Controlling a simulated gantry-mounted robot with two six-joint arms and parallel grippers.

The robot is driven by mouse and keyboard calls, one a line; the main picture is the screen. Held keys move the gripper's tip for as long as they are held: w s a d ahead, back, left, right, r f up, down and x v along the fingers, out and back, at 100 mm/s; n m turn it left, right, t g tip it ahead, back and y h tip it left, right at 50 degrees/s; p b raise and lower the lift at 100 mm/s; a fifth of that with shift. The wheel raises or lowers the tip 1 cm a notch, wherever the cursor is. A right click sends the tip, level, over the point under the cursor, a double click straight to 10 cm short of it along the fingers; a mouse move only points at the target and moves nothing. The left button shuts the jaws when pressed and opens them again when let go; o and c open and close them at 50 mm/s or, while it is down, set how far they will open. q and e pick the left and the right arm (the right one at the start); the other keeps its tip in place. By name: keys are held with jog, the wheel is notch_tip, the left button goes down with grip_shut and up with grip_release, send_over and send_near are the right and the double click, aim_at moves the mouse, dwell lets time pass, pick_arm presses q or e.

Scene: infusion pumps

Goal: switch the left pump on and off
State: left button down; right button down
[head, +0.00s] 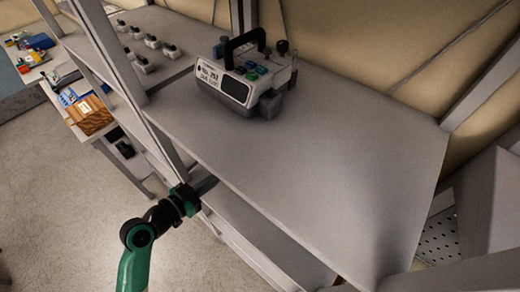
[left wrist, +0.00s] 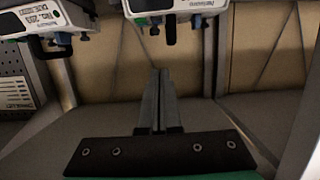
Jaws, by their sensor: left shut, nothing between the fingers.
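In the left wrist view, two white, pump-like units show at the top edge, one at the upper left (left wrist: 45,16) and one near the top middle (left wrist: 178,6). Both are cut off by the frame, with dark knobs and a little green along their lower sides. My left gripper (left wrist: 160,76) is shut and empty, its fingers pointing up towards the gap below the top middle unit, touching nothing visible. In the head view my left gripper (head: 206,186) is at the shelf's front edge, beside a post. Neither pump's switch can be made out. My right gripper is out of view.
On the grey shelf (head: 300,150) in the head view stands a white device (head: 232,86) with a black handle and coloured buttons. Several small dark-topped items stand behind the post (head: 165,135). The shelf's right part is clear. A wooden box (head: 92,115) sits at left.

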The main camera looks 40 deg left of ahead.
pick_arm(q)
jog(key=x, duration=1)
jog(key=shift+w+f, duration=0.1)
jog(key=shift+w, duration=0.05)
notch_tip(320, 180, down, 3)
jog(key=shift+b, duration=0.45)
jog(key=shift+f, duration=0.5)
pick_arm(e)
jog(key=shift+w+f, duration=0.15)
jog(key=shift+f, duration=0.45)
